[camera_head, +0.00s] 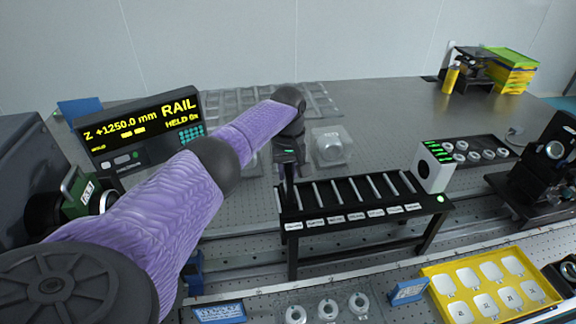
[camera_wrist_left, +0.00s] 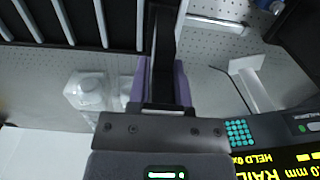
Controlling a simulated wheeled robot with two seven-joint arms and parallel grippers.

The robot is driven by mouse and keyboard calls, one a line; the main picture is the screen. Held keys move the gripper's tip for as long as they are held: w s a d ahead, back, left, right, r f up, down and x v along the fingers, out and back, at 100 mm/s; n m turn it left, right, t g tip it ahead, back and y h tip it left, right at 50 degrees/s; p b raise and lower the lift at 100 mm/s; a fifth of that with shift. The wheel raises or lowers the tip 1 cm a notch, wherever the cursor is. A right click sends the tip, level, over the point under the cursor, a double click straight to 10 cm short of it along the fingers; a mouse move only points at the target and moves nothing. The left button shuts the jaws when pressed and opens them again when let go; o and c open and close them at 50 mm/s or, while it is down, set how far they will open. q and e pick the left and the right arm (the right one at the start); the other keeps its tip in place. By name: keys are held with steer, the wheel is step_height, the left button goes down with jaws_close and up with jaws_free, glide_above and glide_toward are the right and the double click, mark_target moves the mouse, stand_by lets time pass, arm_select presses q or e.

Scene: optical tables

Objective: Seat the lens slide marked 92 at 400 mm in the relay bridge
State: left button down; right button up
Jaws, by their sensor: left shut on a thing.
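The relay bridge (camera_head: 365,214) is a black frame on legs with several silver rods across its top and small white labels along its front, too small to read. Its rods also show at the upper left of the left wrist view (camera_wrist_left: 100,22). My left gripper (camera_head: 289,158) is above the bridge's left end, pointing down. In the left wrist view its purple fingers (camera_wrist_left: 162,82) are shut on a dark, narrow slide (camera_wrist_left: 164,45). No marking shows on it, and I cannot tell whether it touches the bridge. My right gripper is not in view.
A white box (camera_head: 433,168) with green lights stands at the bridge's right end. A display (camera_head: 140,132) reads Z +1250.0 mm. A yellow tray (camera_head: 430,273) lies front right. A clear holder (camera_head: 332,147) sits behind the bridge. A dark optical mount (camera_head: 540,170) stands far right.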

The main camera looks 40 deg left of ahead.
arm_select(q)
steer(key=shift+f, duration=0.8)
steer(key=shift+f+b, duration=0.2)
steer(key=shift+b, duration=0.15)
steer(key=shift+c, duration=2.3)
jaws_free()
steer(key=o, duration=0.4)
steer(key=shift+o, duration=0.3)
steer(key=shift+r, duration=0.1)
